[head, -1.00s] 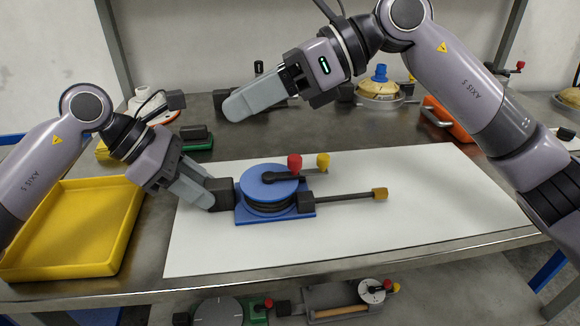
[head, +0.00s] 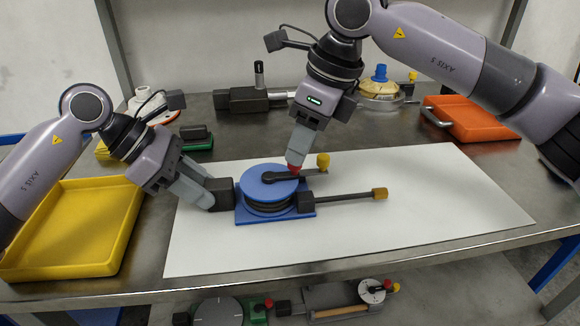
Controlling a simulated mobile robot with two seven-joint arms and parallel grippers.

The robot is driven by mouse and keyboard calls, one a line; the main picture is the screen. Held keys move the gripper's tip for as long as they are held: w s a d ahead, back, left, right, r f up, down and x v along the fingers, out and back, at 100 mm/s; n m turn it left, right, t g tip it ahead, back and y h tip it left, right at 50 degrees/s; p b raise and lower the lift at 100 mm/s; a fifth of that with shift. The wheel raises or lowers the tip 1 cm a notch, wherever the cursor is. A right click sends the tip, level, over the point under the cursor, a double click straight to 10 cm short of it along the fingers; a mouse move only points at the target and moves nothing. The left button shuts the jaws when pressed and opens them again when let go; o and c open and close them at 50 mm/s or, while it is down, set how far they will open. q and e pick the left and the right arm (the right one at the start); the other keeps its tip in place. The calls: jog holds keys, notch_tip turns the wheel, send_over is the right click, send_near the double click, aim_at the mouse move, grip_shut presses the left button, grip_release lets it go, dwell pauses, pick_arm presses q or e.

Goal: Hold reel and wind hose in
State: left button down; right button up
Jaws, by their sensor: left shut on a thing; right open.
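The blue hose reel (head: 258,185) sits on its blue base on the white mat (head: 420,215). Dark hose is wound under its blue top disc. A black crank arm lies across the disc, with a red knob (head: 294,168) and a yellow knob (head: 323,161). A dark hose end (head: 345,197) with a brass-coloured tip (head: 379,194) sticks out to the right. My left gripper (head: 210,200) is shut on the black block (head: 221,193) at the reel's left side. My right gripper (head: 296,160) points down at the red knob, open around or just above it; its fingers partly hide the knob.
A yellow tray (head: 75,225) stands at the left. An orange tray (head: 475,118) is at the back right. A dark clamp-like tool (head: 250,100) and a pot with a blue knob (head: 379,85) stand behind. The mat's right part is clear.

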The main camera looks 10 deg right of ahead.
jog(key=shift+x, duration=1.35)
jog(key=n, duration=0.2)
jog(key=n+g, duration=0.1)
jog(key=n, duration=0.1)
jog(key=shift+w+n+g, duration=0.15)
jog(key=shift+n+g, duration=0.15)
jog(key=shift+n, duration=0.1)
jog(key=n+g, duration=0.1)
jog(key=n, duration=0.3)
jog(key=shift+w, duration=0.1)
jog(key=n+g, duration=0.1)
jog(key=n, duration=0.2)
jog(key=shift+w+a+r+n, duration=0.1)
jog(key=shift+n, duration=0.3)
jog(key=n+g+h, duration=0.1)
jog(key=n, duration=0.3)
jog(key=shift+n, duration=0.3)
jog(key=n+h, duration=0.1)
jog(key=n, duration=0.2)
jog(key=n+h, duration=0.1)
jog(key=n, duration=0.3)
jog(key=shift+w+a+g, duration=0.1)
jog(key=shift+a+g, duration=0.1)
jog(key=shift+g, duration=0.1)
